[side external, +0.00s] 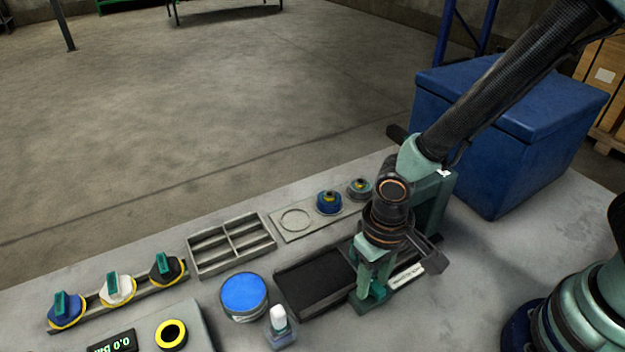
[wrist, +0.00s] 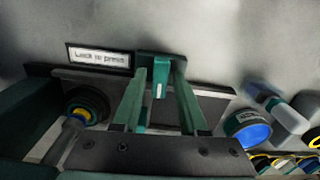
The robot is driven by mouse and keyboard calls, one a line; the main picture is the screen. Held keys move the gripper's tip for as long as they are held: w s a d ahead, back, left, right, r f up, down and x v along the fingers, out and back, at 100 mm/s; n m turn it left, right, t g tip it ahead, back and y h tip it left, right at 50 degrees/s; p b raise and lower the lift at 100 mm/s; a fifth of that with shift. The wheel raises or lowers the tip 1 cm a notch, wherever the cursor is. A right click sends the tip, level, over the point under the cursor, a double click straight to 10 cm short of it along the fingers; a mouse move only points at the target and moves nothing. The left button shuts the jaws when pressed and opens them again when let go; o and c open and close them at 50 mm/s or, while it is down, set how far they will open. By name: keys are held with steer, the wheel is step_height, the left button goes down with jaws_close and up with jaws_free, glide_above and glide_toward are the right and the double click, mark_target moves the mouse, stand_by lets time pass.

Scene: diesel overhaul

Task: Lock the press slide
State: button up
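The press slide is a dark flat track (side external: 318,284) on the bench, with a green block (wrist: 163,66) carrying a small upright green handle (wrist: 160,90) with a pale face. A white label (wrist: 98,57), seeming to read "Lock to press", lies beside the track; it also shows in the side view (side external: 407,276). My gripper (wrist: 162,92) points down over the green block. Its two green fingers are apart, one on each side of the handle, with gaps visible. In the side view my gripper (side external: 374,280) hides much of the block; contact cannot be told.
A blue-topped round tin (side external: 244,293) and a small bottle (side external: 280,325) stand left of the track. Behind are a divided tray (side external: 231,244) and a plate with round parts (side external: 329,201). Three rotary knobs (side external: 117,288) sit far left. A blue chest (side external: 505,125) stands behind right.

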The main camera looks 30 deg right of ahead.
stand_by(0.3)
steer(key=shift+r, duration=2.75)
steer(key=shift+r, duration=2)
